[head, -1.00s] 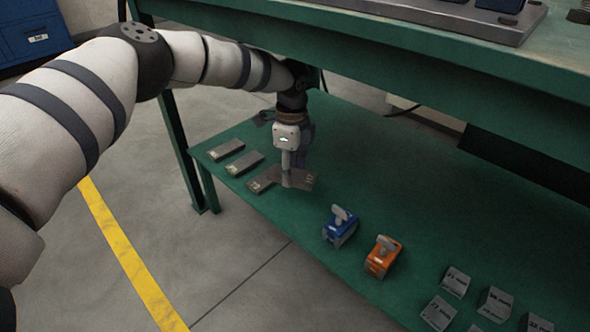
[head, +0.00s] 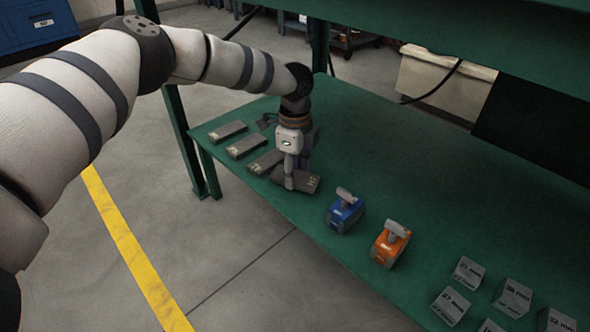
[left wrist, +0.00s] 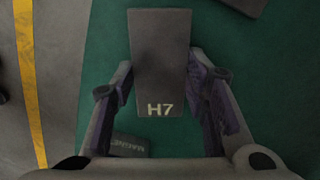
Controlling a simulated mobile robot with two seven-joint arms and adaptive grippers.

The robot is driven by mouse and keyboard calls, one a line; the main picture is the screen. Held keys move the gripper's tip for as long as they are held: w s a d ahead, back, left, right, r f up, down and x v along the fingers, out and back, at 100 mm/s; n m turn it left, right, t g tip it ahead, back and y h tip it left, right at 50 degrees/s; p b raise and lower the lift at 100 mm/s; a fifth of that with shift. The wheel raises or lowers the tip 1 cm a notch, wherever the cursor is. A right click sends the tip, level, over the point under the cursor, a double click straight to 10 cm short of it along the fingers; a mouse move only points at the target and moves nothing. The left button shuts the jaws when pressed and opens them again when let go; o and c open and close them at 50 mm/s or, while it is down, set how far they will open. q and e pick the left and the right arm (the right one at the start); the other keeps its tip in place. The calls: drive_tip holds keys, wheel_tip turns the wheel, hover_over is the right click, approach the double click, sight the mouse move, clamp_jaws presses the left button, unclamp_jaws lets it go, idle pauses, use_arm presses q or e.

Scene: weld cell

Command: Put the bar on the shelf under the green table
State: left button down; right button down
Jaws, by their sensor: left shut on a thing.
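The bar (head: 308,182) is a dark grey block held in my left gripper (head: 291,184). In the left wrist view the bar (left wrist: 160,60) shows the mark H7 at its near end, between the two fingers of my left gripper (left wrist: 160,100). The bar is over the lower green shelf (head: 400,160), at the front end of a row of similar bars. It looks flat and very low; I cannot tell whether it touches the shelf. The green table (head: 440,32) is above the shelf. My right gripper is out of view.
Several grey bars, one of them here (head: 246,146), lie in the row behind the held one. A blue tool (head: 344,212), an orange tool (head: 389,244) and several marked grey blocks (head: 467,271) stand to the right. A table leg (head: 185,145) rises at the left. The shelf's back middle is clear.

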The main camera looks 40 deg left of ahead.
use_arm(q)
drive_tip(key=shift+f, duration=0.5)
drive_tip(key=c, duration=0.8)
unclamp_jaws()
drive_tip(key=shift+c, duration=0.2)
